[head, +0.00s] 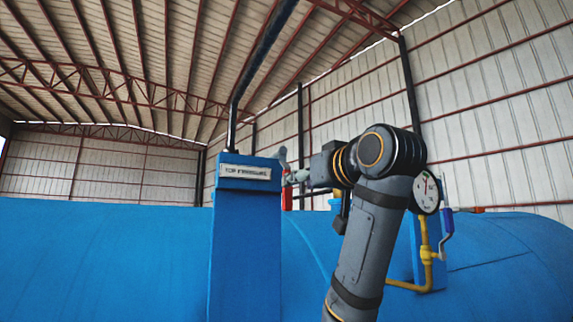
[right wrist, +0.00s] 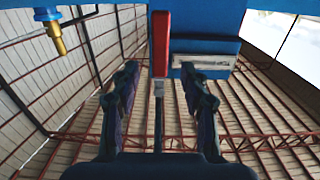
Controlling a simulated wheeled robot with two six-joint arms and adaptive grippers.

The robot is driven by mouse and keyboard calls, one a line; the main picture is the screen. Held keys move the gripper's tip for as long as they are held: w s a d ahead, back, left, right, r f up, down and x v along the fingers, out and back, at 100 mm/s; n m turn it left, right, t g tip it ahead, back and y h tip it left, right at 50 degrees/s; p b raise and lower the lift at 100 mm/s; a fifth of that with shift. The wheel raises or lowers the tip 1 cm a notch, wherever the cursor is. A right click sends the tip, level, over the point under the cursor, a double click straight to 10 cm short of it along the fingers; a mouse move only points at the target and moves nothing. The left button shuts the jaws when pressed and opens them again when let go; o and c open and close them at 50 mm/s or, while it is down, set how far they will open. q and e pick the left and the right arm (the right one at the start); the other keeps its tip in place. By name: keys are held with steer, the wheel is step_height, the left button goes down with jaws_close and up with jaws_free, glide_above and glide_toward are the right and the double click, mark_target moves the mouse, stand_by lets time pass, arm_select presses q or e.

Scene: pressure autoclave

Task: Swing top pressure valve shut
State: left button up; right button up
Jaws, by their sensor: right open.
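The top pressure valve's red handle (head: 287,196) shows as a small upright red piece just right of the labelled blue post (head: 244,250), partly hidden by my right gripper. In the right wrist view the red handle (right wrist: 160,42) has a thin grey bar running from it toward the camera, in line with the gap between my fingers. My right gripper (head: 287,168) points left at the post's top, close to the handle. It is open in the right wrist view (right wrist: 158,80), one finger on each side of the grey bar. Contact cannot be told. My left gripper is not in view.
The large blue vessel (head: 100,260) fills the lower scene. A label plate (head: 244,172) sits on the post. Right of my arm are a round gauge (head: 426,192), yellow pipe (head: 426,250) and a blue-handled valve (head: 446,225). The space above the vessel at left is clear.

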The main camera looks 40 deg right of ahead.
steer(key=p+x, duration=0.1)
steer(key=x, duration=0.6)
steer(key=shift+w+p, duration=0.35)
steer(key=shift+w, duration=0.05)
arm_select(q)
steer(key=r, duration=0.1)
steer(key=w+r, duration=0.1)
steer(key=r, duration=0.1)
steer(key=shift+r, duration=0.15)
arm_select(e)
steer(key=shift+s, duration=0.15)
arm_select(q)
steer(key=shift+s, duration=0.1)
arm_select(e)
jaws_close()
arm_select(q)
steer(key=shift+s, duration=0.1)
